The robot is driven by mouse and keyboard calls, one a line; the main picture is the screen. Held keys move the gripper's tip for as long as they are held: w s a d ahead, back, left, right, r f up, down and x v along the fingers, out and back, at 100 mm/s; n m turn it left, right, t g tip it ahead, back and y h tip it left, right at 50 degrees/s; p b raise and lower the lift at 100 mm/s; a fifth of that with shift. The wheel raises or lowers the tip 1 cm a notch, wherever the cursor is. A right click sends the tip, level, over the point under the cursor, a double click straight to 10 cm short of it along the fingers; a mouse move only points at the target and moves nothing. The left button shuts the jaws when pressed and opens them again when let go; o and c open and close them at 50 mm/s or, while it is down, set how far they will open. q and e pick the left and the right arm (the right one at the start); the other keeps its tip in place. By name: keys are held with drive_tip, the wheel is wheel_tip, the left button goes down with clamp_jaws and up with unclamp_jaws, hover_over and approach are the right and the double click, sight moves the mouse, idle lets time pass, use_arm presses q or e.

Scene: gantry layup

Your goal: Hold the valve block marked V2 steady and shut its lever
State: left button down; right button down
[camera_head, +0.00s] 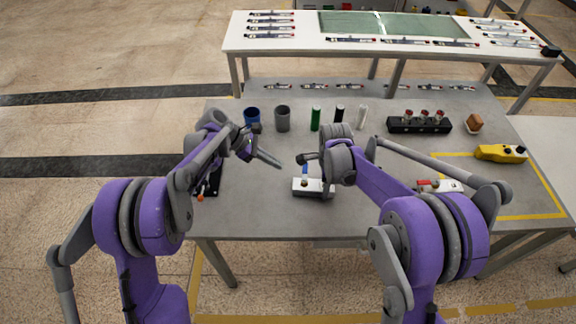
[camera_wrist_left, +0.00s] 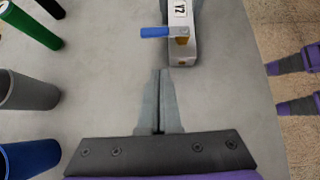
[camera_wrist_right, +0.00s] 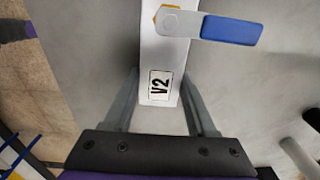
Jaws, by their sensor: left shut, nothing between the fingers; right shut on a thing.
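The white valve block marked V2 (camera_head: 311,190) stands on the grey table. Its label reads V2 in the right wrist view (camera_wrist_right: 160,86). Its blue lever (camera_wrist_right: 230,30) sticks out sideways, crosswise to the block's long side; the lever also shows in the left wrist view (camera_wrist_left: 154,32). My right gripper (camera_wrist_right: 160,100) is shut on the label end of the block, one finger on each side. My left gripper (camera_wrist_left: 160,72) is shut and empty above the table, with its fingertips apart from the block and lever. The right wrist hides part of the block in the head view.
Blue (camera_head: 252,115) and grey (camera_head: 282,118) cups and green (camera_head: 316,118), black and white cylinders stand behind. Another valve block (camera_head: 448,186) is partly hidden by my right arm. A black rack (camera_head: 420,125) and yellow device (camera_head: 501,153) are at the right.

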use_arm(q)
drive_tip(key=v, duration=0.7)
drive_tip(key=shift+w+a+r, duration=0.15)
drive_tip(key=shift+a+r, duration=0.05)
use_arm(e)
drive_tip(key=shift+c, duration=0.6)
unclamp_jaws()
